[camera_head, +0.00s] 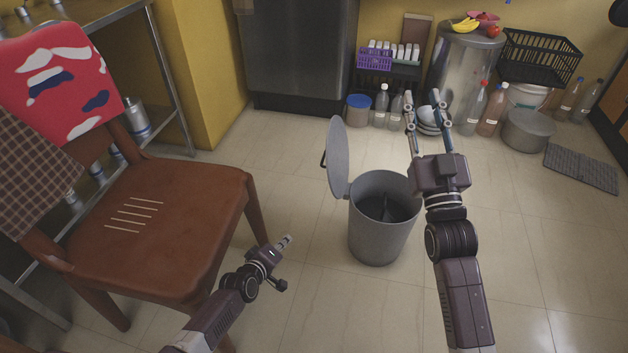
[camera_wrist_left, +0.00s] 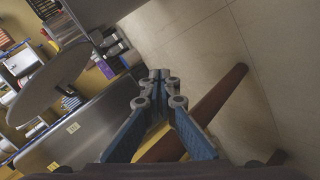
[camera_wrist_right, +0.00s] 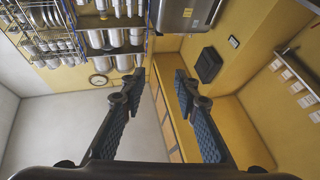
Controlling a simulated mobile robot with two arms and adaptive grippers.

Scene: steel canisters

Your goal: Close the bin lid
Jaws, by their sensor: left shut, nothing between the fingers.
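The grey bin (camera_head: 378,235) stands upright on the floor in the middle of the head view, its dark inside showing. Its round lid (camera_head: 338,158) is open, tilted up steeply at the bin's left rim, with a dark handle on its outer face. My left gripper (camera_head: 288,240) is shut and empty, low to the left of the bin and apart from it; its closed fingertips show in the left wrist view (camera_wrist_left: 158,76). A large grey disc, apparently the lid (camera_wrist_left: 50,85), shows there too. My right gripper (camera_head: 421,96) is open and empty, raised at the bin's right; it also shows open in the right wrist view (camera_wrist_right: 160,78).
A brown wooden chair (camera_head: 165,215) stands left, close to my left arm. Behind the bin are bottles (camera_head: 381,105), stacked bowls (camera_head: 428,122), a steel canister (camera_head: 465,62) and a pot (camera_head: 528,130). Floor (camera_head: 325,290) in front of the bin is clear.

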